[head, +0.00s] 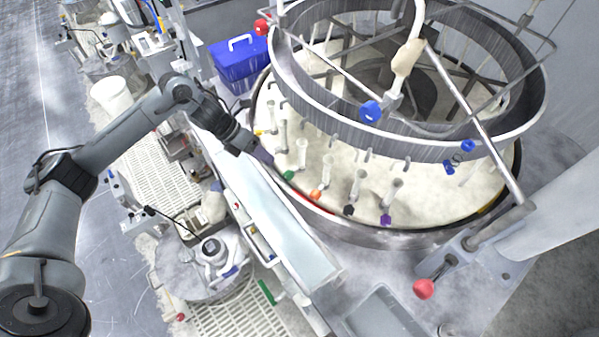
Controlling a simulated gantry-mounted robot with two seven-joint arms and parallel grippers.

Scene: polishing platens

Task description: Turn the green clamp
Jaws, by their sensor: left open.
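The green clamp (288,175) is a small green knob at the foot of a pale upright post, on the near left rim of the large round polishing platen (335,172). My left arm reaches in from the left. My left gripper (262,154) is open, just up and left of the green clamp, close to the platen's edge. A small gap shows between the gripper and the clamp. The fingers are dark and partly merge with the rim, so contact with the rim cannot be told. My right gripper is out of view.
Orange (316,194), black (349,210) and purple (386,219) clamps line the rim to the right. A yellow clamp (260,132) is up and left, near the gripper. A metal ring frame (400,145) stands over the platen. A blue box (238,62) is behind.

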